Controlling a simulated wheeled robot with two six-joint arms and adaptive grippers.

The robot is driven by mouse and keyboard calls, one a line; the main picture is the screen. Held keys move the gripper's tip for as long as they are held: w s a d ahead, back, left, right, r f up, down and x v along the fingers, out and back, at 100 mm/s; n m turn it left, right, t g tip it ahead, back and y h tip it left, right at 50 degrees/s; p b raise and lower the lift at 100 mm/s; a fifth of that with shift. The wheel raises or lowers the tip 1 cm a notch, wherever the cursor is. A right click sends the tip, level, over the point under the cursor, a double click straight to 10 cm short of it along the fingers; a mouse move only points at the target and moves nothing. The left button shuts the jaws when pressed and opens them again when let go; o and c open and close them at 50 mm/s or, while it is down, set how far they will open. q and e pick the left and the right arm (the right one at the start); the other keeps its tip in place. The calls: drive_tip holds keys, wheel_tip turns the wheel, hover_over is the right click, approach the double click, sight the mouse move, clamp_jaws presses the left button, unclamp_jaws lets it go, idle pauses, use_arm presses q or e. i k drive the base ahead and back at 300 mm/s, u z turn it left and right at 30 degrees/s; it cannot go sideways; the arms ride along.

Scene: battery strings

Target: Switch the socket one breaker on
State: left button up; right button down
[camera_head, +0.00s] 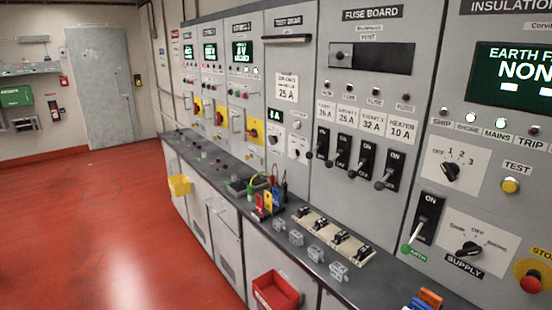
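The fuse board (369,64) is on the grey panel wall right of centre. Below its labels is a row of several black breakers with "ON" at their tops. The second from the left (344,146) sits under a 25 A label (346,117) whose small upper lettering is blurred; it appears to be the socket one breaker. Its lever (336,165) hangs low, away from the "ON" mark. The neighbouring breakers (321,141), (366,157) and (389,167) also have their levers low. Neither of my grippers is in view.
A dark counter (230,171) runs below the panels, with loose fuse holders (315,252), a cream fuse strip (332,236) and coloured test leads (265,195). The red floor (90,220) at left is clear.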

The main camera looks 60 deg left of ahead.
sight(309, 155)
drive_tip(key=u, duration=1.6)
